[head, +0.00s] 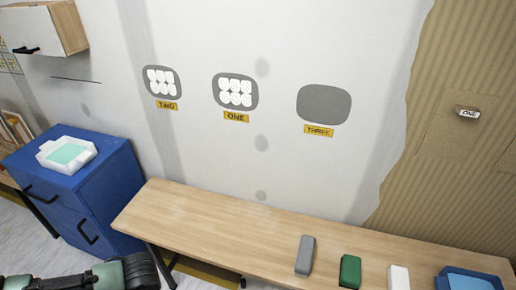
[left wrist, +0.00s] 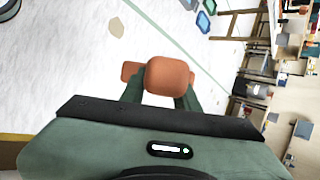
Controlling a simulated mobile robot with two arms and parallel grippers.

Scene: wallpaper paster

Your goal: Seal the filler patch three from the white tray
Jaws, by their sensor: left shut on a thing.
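Filler patch three (head: 323,104) is a plain grey rounded patch on the wall, above a yellow label (head: 318,131) reading THREE. It bears no white marks. The white tray (head: 46,159) with a pale teal filling sits on the blue cabinet (head: 110,188) at the left. In the left wrist view, my left gripper (left wrist: 160,92) is shut on an orange-brown block-like tool (left wrist: 168,76). Part of my left arm shows at the lower left of the head view, below the cabinet and well away from the patch. My right gripper is not in view.
A wooden bench (head: 220,224) runs below the wall. A grey block (head: 305,256), a green block (head: 350,270), a white block (head: 399,277) and a blue tray (head: 445,276) stand at its right; its left part is clear.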

